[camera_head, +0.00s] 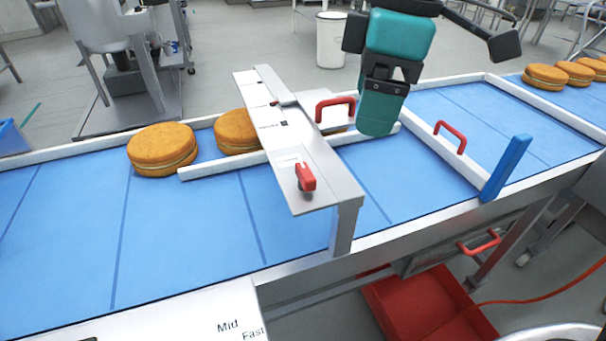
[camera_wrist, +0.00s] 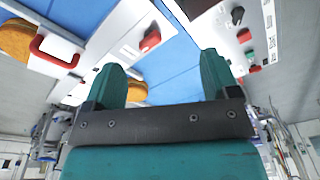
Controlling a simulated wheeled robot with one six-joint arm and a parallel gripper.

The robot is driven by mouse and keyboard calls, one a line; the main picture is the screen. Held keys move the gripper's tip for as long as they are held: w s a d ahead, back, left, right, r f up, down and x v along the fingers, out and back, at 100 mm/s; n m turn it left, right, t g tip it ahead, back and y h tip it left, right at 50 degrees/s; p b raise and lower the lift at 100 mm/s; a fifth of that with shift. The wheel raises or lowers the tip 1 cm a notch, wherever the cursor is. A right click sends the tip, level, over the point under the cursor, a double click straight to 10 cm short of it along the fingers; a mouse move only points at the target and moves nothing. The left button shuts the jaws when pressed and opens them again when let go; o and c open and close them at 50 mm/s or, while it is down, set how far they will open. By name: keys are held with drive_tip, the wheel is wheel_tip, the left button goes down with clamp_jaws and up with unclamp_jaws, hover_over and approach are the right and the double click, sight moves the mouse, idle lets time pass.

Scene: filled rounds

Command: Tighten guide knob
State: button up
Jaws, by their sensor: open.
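The red guide knob (camera_head: 306,177) sits on the near end of the metal bridge plate (camera_head: 318,188) that spans the blue conveyor. It also shows in the wrist view (camera_wrist: 150,40), beyond and between my fingers. My teal gripper (camera_head: 378,118) is above the belt, behind and to the right of the knob, and apart from it. In the wrist view my gripper (camera_wrist: 160,78) has its two fingers spread with nothing held between them. A white guide rail (camera_head: 225,168) runs under the bridge. The knob's underside is hidden.
Filled rounds (camera_head: 162,148) stand on the belt left of the bridge; one (camera_head: 236,130) is partly hidden by it. A blue post (camera_head: 506,168) rises at right. The near left belt is clear.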

sight(306, 170)
drive_tip(key=w+a+r+n+h+b, duration=0.1)
drive_tip(key=w+a+r+n+b, duration=0.1)
drive_tip(key=w+a+n, duration=0.4)
drive_tip(key=f, duration=0.5)
drive_tip(key=a+f, duration=0.1)
drive_tip(key=f, duration=0.5)
drive_tip(key=s+f, duration=0.1)
drive_tip(key=f, duration=0.4)
drive_tip(key=shift+a+f+p, duration=0.15)
drive_tip(key=shift+f+p, duration=0.15)
drive_tip(key=shift+p, duration=0.05)
drive_tip(key=c, duration=0.9)
